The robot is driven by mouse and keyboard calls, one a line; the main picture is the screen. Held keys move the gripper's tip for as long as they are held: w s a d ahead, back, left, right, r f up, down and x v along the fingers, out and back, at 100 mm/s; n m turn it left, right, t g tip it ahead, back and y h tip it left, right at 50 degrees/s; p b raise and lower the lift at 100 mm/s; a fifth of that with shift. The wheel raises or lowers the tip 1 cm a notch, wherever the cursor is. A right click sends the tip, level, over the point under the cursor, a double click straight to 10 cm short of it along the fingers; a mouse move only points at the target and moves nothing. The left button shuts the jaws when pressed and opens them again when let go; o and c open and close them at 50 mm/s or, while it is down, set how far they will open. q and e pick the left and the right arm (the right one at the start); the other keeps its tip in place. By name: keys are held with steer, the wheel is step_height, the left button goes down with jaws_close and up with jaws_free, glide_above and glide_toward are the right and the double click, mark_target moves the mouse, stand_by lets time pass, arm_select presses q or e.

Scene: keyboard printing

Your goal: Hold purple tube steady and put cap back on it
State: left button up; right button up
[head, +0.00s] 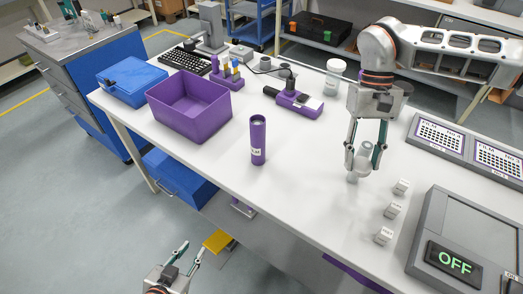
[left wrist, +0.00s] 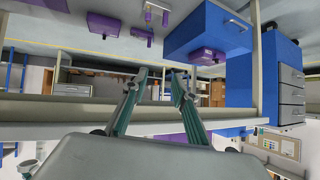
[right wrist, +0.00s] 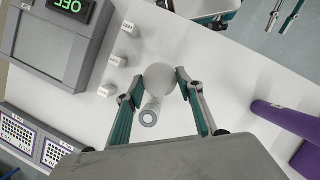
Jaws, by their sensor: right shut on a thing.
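The purple tube (head: 258,141) stands upright on the white table with a label on its side. Its top looks open. It also shows at the right of the right wrist view (right wrist: 283,117). My right gripper (head: 365,158) is shut on a pale grey cap (head: 365,160) with a round knob, just above the table to the right of the tube. The cap's knob is between the fingertips in the right wrist view (right wrist: 160,77). My left gripper (head: 190,252) is low in front of the table's edge, away from the tube. Its fingers are apart and empty in the left wrist view (left wrist: 158,75).
A purple bin (head: 188,107) stands behind and left of the tube. Small white labelled blocks (head: 393,210) and a grey device reading OFF (head: 450,240) lie right of the right gripper. A purple holder (head: 298,101) is farther back. The table between tube and cap is clear.

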arm_select(q)
steer(key=shift+s+d, duration=0.2)
steer(key=shift+s, duration=0.1)
arm_select(e)
steer(key=shift+d, duration=0.15)
